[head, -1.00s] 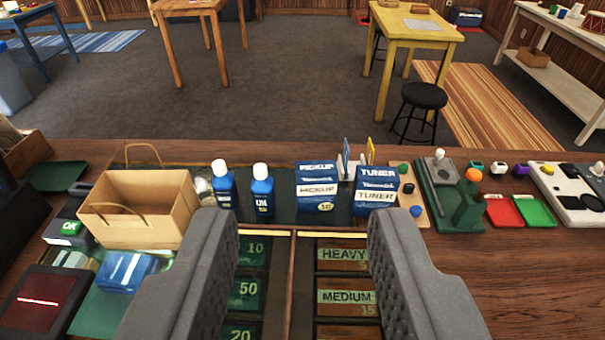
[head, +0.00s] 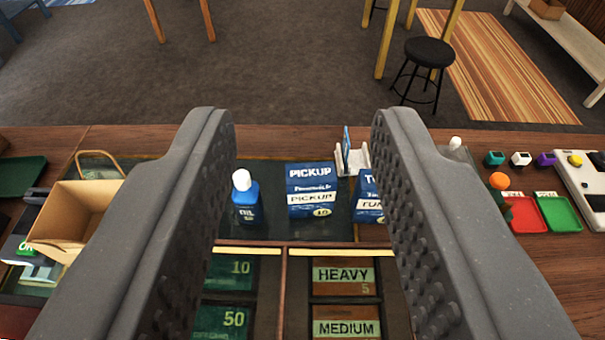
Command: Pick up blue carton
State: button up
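A blue carton labelled PICKUP (head: 312,190) stands upright on a dark mat at the back of the counter, near the middle of the view. A second blue carton, the TUNER one (head: 367,198), stands just right of it, partly hidden by the right finger. My gripper (head: 292,125) is open and empty. Its two dark grey fingers reach forward on either side of the PICKUP carton in the picture, with no visible contact.
A blue bottle with a white cap (head: 246,198) stands left of the PICKUP carton, also between the fingers. A small white stand (head: 352,158) is behind the cartons. A paper bag (head: 75,215) sits at left; red (head: 524,213) and green (head: 558,212) trays lie at right. A sectioned drawer tray (head: 284,262) lies in front.

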jog(key=shift+w+d, duration=0.3)
jog(key=o, duration=0.4)
jog(key=shift+o, duration=1.3)
jog(key=shift+w+r, duration=0.15)
jog(key=shift+w, duration=0.05)
jog(key=m+g+p, duration=1.5)
jog(key=m+p, duration=0.2)
jog(key=p, duration=0.2)
send_over(313, 172)
jog(key=shift+f, duration=13.3)
notch_tip(313, 172, down, 3)
jog(key=shift+r, duration=0.2)
jog(key=shift+f, duration=1.35)
jog(key=shift+s+a+f+p, duration=0.15)
jog(key=shift+f+p, duration=0.65)
jog(key=shift+f, duration=1.8)
